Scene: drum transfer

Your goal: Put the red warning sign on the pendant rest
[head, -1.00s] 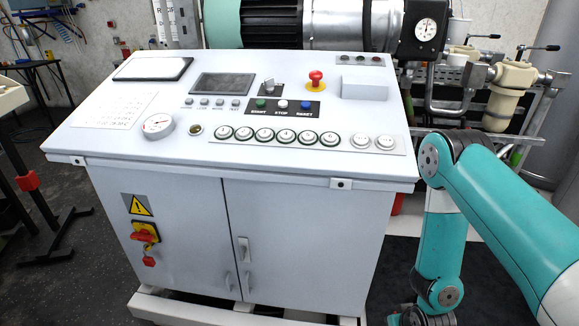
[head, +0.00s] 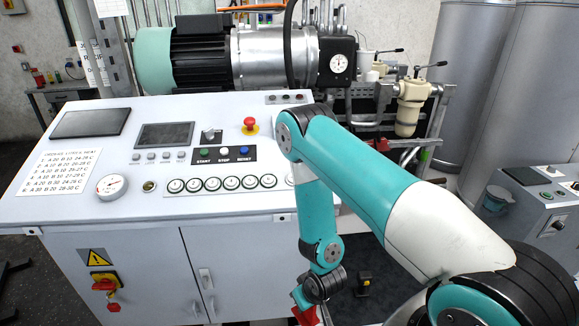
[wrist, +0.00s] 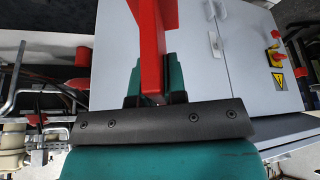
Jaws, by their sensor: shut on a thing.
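My gripper (wrist: 153,78) shows in the wrist view with its teal fingers shut on a red piece, the red warning sign (wrist: 151,38). The sign's face is turned away, so its marking cannot be read. In the head view my arm hangs down in front of the console, and a bit of the red sign (head: 308,316) shows at the bottom edge. The gripper itself is mostly cut off there. A dark flat pad (head: 90,122) lies at the console's upper left; I cannot tell whether it is the pendant rest.
A second control box (head: 540,205) stands at the right. My arm covers the console's right end.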

